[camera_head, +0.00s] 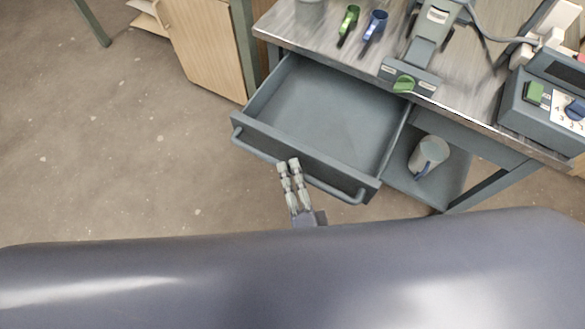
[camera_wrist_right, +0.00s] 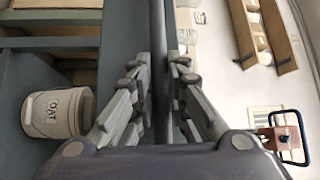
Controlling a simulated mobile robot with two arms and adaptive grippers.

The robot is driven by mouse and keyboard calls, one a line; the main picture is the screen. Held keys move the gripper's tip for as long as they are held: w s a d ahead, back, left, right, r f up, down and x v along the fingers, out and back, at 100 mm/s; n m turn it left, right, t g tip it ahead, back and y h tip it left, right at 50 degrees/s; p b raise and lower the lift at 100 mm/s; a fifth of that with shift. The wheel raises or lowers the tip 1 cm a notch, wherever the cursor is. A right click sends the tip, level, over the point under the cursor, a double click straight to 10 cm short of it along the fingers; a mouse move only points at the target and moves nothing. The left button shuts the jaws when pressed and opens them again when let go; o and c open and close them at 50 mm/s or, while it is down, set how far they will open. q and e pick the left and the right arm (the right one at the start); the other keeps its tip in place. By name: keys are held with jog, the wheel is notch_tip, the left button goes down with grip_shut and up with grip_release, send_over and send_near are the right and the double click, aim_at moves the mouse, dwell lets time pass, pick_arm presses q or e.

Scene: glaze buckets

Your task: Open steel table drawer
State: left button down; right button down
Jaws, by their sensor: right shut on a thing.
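The grey steel drawer (camera_head: 318,113) is pulled well out from under the steel table (camera_head: 340,35), and its inside looks empty. A long bar handle (camera_head: 335,190) runs across its front. My right gripper (camera_head: 288,166) is at the middle of the drawer front, with its fingers at the handle. In the right wrist view, the two fingers of this gripper (camera_wrist_right: 158,85) close on the dark handle bar (camera_wrist_right: 158,45), which runs up between them. My left gripper is not in view.
Green and blue handled tools (camera_head: 348,22) and a grey device lie on the tabletop. A bucket (camera_head: 429,155) stands on the lower shelf right of the drawer; it shows in the wrist view (camera_wrist_right: 58,112). A wooden cabinet (camera_head: 203,45) stands left. The floor (camera_head: 110,150) at left is clear.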

jog(key=c, duration=1.8)
grip_release()
jog(key=shift+c, duration=0.2)
jog(key=shift+s, duration=0.1)
jog(key=v, duration=1.2)
